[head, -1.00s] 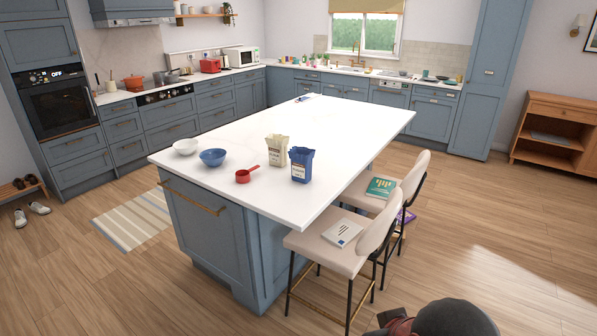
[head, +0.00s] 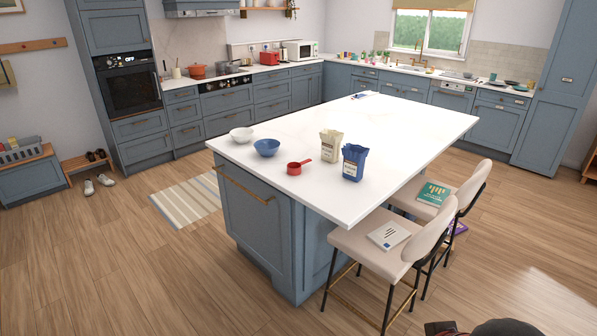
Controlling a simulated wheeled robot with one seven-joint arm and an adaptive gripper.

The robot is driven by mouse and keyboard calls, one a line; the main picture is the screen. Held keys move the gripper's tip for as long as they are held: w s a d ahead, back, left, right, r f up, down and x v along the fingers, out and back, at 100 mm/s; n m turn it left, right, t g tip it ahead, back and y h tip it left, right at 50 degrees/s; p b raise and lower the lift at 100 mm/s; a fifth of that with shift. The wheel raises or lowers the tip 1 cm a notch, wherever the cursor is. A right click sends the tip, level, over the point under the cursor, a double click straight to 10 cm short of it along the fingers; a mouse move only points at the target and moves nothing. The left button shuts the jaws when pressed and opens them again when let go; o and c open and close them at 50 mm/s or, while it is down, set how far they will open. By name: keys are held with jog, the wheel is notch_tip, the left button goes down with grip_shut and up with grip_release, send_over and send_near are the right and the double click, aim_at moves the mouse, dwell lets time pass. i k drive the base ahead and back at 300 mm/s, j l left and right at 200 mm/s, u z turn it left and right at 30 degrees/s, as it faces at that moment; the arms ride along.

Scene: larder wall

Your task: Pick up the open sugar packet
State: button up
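Two open-topped packets stand upright on the white island top near its front right edge. One is a beige packet (head: 331,145) and the other is a blue packet (head: 354,162) just to its right. Each has a label too small to read here, so I cannot tell which holds sugar. A red measuring cup (head: 296,168) lies left of the packets with its handle toward the beige one. My gripper is not clearly in view; only a dark part of my arm shows at the bottom right edge, well away from the packets.
The island (head: 400,120) also holds a white bowl (head: 241,134) and a blue bowl (head: 267,147). Two cream chairs stand along its right side, one bearing a white book (head: 388,235), the other a green book (head: 433,193).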

aim_at(354, 155)
jog(key=i+z, duration=0.1)
jog(key=z, duration=0.45)
jog(key=i+j+z, duration=0.2)
jog(key=j, duration=0.15)
jog(key=i+j+z, duration=0.45)
jog(key=j, duration=0.3)
jog(key=i+j+z, duration=0.2)
jog(key=j, duration=0.2)
jog(key=i+j, duration=0.1)
jog(key=j, duration=0.3)
jog(key=i+j, duration=0.1)
jog(key=j, duration=0.7)
jog(key=i+z, duration=0.05)
jog(key=i, duration=0.05)
